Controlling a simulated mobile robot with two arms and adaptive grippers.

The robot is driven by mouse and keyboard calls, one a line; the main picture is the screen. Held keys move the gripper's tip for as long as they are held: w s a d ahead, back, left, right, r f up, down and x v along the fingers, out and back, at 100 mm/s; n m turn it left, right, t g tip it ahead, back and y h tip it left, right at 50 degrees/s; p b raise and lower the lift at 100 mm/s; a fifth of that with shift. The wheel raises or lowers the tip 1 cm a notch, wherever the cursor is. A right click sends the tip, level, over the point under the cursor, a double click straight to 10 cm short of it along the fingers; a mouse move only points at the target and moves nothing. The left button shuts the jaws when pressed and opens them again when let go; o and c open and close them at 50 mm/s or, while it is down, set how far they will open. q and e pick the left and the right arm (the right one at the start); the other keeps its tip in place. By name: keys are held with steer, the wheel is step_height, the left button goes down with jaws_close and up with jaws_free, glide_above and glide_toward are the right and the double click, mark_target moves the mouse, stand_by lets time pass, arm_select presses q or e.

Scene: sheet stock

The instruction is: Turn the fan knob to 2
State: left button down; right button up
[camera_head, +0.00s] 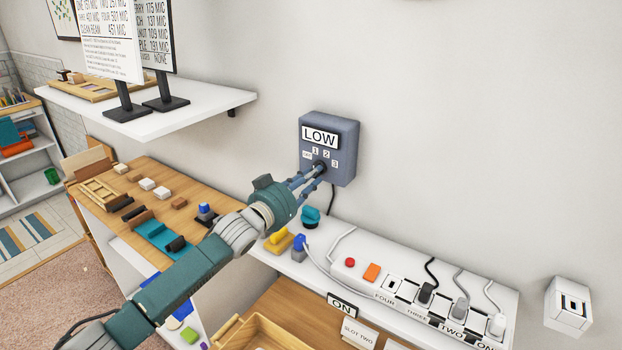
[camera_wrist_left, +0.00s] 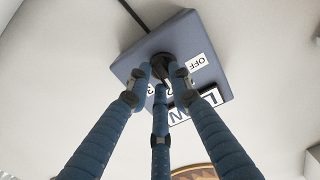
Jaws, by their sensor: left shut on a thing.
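The fan control box (camera_head: 345,122) is a blue-grey box on the wall, with a LOW plate and small labels OFF, 1, 2 and 3 around a dark knob (camera_head: 319,166). My left gripper (camera_head: 313,174) reaches up to the box from below left, with its blue fingers closed around the knob. In the left wrist view the fingers (camera_wrist_left: 160,76) close on the black knob (camera_wrist_left: 163,62) from several sides, partly covering the labels and the LOW plate. Which number the knob points to cannot be told. My right gripper is not in view.
A white shelf (camera_head: 210,108) with sign stands is at upper left. Below the box, a white ledge (camera_head: 330,257) carries a power strip with plugs, a red button (camera_head: 350,262) and an orange switch (camera_head: 372,272). A wooden bench with small blocks is left.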

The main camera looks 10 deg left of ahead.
arm_select(q)
steer(key=shift+f+m, duration=0.15)
steer(key=shift+m, duration=1.45)
steer(key=c, duration=1.5)
jaws_free()
steer(key=shift+c, duration=0.2)
steer(key=v, duration=1.2)
